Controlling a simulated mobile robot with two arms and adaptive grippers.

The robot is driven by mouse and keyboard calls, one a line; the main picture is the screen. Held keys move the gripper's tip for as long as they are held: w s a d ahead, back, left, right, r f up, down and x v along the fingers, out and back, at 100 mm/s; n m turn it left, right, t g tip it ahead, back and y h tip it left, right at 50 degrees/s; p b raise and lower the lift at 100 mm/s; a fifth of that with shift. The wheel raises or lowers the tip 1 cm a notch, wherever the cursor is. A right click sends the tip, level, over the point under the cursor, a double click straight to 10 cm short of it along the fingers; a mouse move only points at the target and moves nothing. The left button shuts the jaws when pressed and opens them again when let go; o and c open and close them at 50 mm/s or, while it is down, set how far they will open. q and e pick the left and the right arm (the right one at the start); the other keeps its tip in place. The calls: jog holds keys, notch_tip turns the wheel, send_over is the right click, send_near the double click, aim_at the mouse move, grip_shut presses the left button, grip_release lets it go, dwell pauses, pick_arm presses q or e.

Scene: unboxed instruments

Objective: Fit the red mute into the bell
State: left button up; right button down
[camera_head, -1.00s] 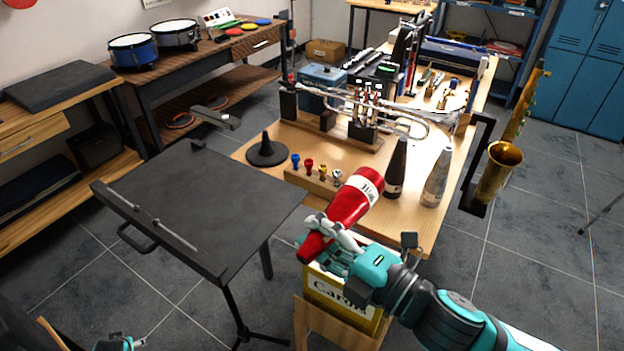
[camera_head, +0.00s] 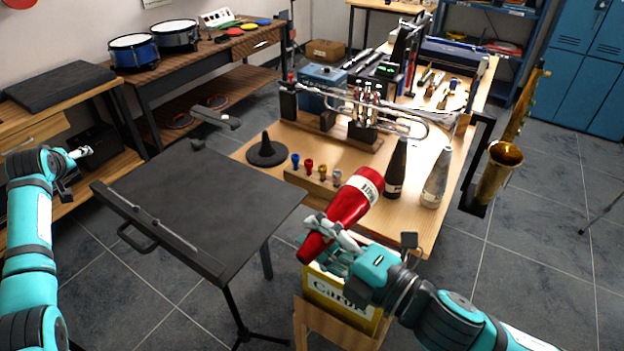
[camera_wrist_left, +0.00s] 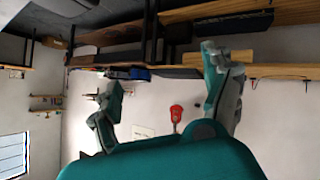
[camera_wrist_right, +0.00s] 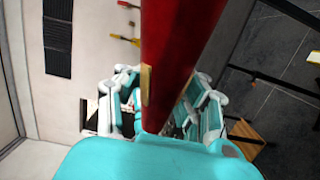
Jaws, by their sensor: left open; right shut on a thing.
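The red mute (camera_head: 348,207) is a long cone with a white label band, held tilted with its wide end up and to the right. My right gripper (camera_head: 335,240) is shut around its narrow lower part, in front of the bench. In the right wrist view the red mute (camera_wrist_right: 180,50) runs up between the fingers. A silver trumpet (camera_head: 365,108) lies level on a stand on the bench, behind the mute and apart from it. Its bell opening cannot be made out clearly. My left gripper (camera_head: 75,160) is open and empty at the far left; its spread fingers show in the left wrist view (camera_wrist_left: 160,95).
A dark bottle-shaped mute (camera_head: 396,170) and a grey one (camera_head: 437,180) stand on the bench near the red mute. A brass saxophone (camera_head: 497,172) hangs at right. A black music stand (camera_head: 200,205) fills the middle.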

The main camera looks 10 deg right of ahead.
pick_arm(q)
jog(key=s+d+r+m+h, duration=0.1)
jog(key=d+r+m+h, duration=0.2)
jog(key=d, duration=0.8)
jog(key=s+d+r+m+h, duration=0.15)
jog(key=d+r, duration=0.35)
jog(key=d, duration=0.6)
jog(key=s+d+r+m+h, duration=0.2)
jog(key=d+r+h, duration=0.25)
jog(key=d, duration=0.65)
jog(key=m+g+h, duration=0.4)
jog(key=m+g, duration=0.3)
jog(key=m, duration=0.3)
send_near(358, 199)
jog(key=w+f, duration=0.1)
jog(key=w, duration=0.1)
jog(key=x, duration=1.2)
jog(key=shift+s+a+f, duration=0.1)
jog(key=shift+a+f, duration=0.1)
jog(key=shift+a, duration=0.05)
